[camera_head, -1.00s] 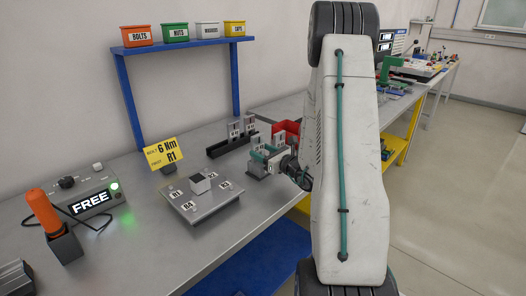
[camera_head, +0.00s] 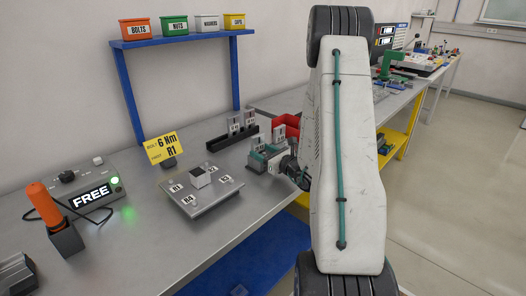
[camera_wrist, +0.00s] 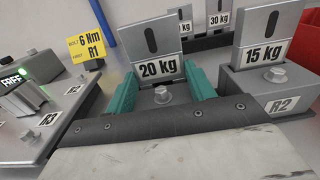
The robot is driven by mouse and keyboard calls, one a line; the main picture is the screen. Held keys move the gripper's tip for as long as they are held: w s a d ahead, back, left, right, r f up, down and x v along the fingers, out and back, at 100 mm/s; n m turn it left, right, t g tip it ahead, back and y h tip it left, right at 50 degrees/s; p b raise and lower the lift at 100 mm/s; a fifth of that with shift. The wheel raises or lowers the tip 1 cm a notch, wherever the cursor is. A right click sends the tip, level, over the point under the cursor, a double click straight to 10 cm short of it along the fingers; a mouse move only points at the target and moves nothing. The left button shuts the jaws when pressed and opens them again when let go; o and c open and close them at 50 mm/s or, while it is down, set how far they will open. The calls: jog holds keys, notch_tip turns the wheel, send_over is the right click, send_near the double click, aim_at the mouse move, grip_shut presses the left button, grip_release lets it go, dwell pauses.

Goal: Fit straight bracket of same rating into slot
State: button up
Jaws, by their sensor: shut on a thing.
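A grey upright bracket marked 20 kg (camera_wrist: 162,46), with a slot and a bolt at its foot, stands between my gripper's teal fingers (camera_wrist: 165,96) in the wrist view. My gripper is shut on its lower part. In the head view my gripper (camera_head: 266,154) is at the front bracket blocks, partly hidden by my arm. A similar bracket marked 15 kg (camera_wrist: 265,48) stands in a grey block marked R2 (camera_wrist: 275,90), right of my gripper. A bracket marked 30 kg (camera_wrist: 220,18) is behind. Whether the held bracket touches its support is hidden.
A black rack (camera_head: 218,145) with upright brackets stands behind. A red bin (camera_head: 288,121) is close behind my gripper.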

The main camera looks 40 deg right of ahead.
jog(key=shift+f, duration=0.2)
jog(key=o, duration=1.2)
jog(key=shift+o, duration=0.2)
jog(key=shift+s, duration=0.1)
jog(key=s, duration=0.7)
jog(key=shift+s, duration=0.35)
